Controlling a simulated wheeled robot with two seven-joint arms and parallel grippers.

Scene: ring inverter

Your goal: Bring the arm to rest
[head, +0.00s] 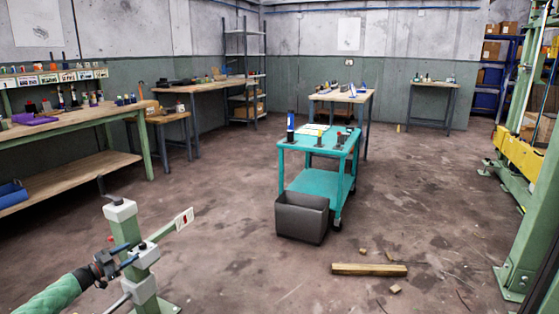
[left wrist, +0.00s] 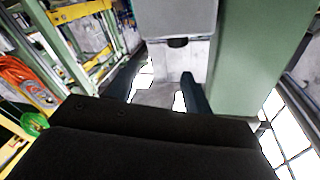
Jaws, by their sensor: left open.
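My left gripper (head: 124,256) is at the lower left of the head view, at the end of my green-sleeved arm. Its two dark fingers point right, close to a green post fixture (head: 142,255) with pale grey blocks. In the left wrist view the gripper (left wrist: 157,90) shows two dark fingers spread apart. Nothing is clearly held between them; a pale surface shows in the gap. A grey block (left wrist: 178,18) and a green panel (left wrist: 250,60) lie beyond the fingertips. I cannot tell whether the fingers touch the fixture. My right gripper is not in view.
A turquoise cart (head: 317,184) with small items stands mid-room, a dark bin (head: 301,220) before it. A wooden beam (head: 369,270) and small scraps lie on the floor. A workbench (head: 80,122) lines the left; a green frame (head: 520,230) stands right.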

